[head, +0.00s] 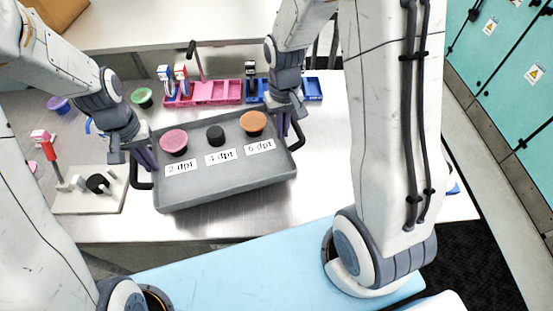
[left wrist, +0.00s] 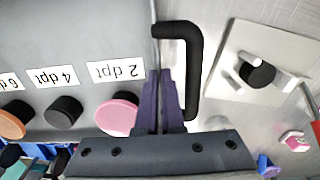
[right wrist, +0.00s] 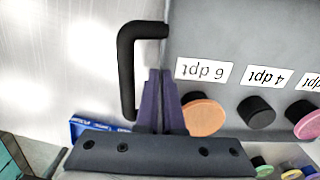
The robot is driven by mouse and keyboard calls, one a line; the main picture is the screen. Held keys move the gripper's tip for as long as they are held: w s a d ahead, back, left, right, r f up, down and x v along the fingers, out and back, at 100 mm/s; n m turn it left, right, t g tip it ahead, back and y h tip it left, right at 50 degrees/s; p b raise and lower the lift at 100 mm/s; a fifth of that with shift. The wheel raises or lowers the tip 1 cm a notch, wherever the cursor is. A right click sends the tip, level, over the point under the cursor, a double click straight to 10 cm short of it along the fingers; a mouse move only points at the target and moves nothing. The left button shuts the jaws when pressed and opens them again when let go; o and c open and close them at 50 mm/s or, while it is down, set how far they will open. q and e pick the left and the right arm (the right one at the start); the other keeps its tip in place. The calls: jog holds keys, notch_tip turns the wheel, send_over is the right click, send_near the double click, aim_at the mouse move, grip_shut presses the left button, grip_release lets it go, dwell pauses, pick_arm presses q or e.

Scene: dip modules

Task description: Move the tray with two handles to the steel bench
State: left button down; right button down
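The grey tray (head: 225,190) has a black handle at each end and holds a pink, a black and an orange round-topped piece behind labels 2 dpt, 4 dpt and 6 dpt. It is over a shiny steel-looking bench (head: 255,222); I cannot tell if it touches. My left gripper (head: 146,155) has its fingers closed on the tray's left wall, inside the left handle (left wrist: 192,75). My right gripper (head: 283,124) has its fingers closed on the right wall, beside the right handle (right wrist: 126,75). The tray looks nearly level.
Pink (head: 215,93) and blue (head: 312,89) racks with pipettes stand behind the tray. A white stand (head: 82,202) with a red-handled tool is close at left. A green cap (head: 142,97) and purple cap (head: 58,104) lie behind left. A pale blue surface (head: 230,275) is in front; teal cabinets (head: 500,75) at right.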

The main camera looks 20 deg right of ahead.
aim_at(157, 173)
pick_arm(q)
jog(key=shift+d, duration=0.1)
pick_arm(e)
jog(key=shift+d, duration=0.1)
pick_arm(q)
jog(key=shift+f, duration=0.2)
pick_arm(e)
jog(key=shift+f, duration=0.2)
